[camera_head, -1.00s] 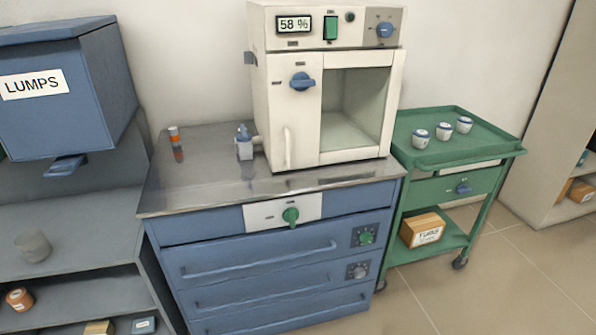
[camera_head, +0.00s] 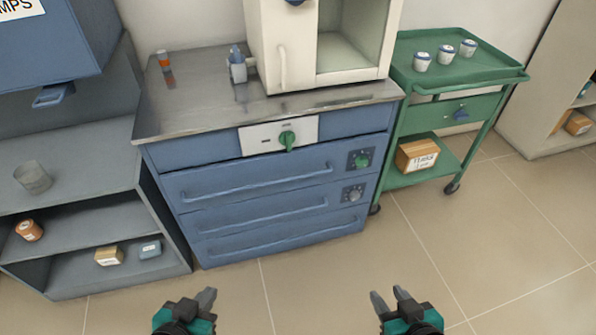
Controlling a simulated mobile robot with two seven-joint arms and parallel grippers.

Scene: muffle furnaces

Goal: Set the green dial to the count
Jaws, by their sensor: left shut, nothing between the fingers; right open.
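A green dial (camera_head: 361,160) sits on a dark square plate at the right end of the blue cabinet's upper long drawer. Three white cups with dark blue bands stand on the green trolley: a left cup (camera_head: 422,61), a middle cup (camera_head: 445,54) and a right cup (camera_head: 468,48). My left gripper (camera_head: 206,298) is shut and empty, low in the view. My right gripper (camera_head: 389,294) is open and empty. Both are well apart from the cabinet front.
A grey dial (camera_head: 353,193) sits below the green dial. The white furnace (camera_head: 281,62) stands on the metal worktop (camera_head: 195,105) with its chamber open. The green trolley (camera_head: 500,82) stands right of the cabinet, a grey shelf unit (camera_head: 85,170) left. The tiled floor in front is clear.

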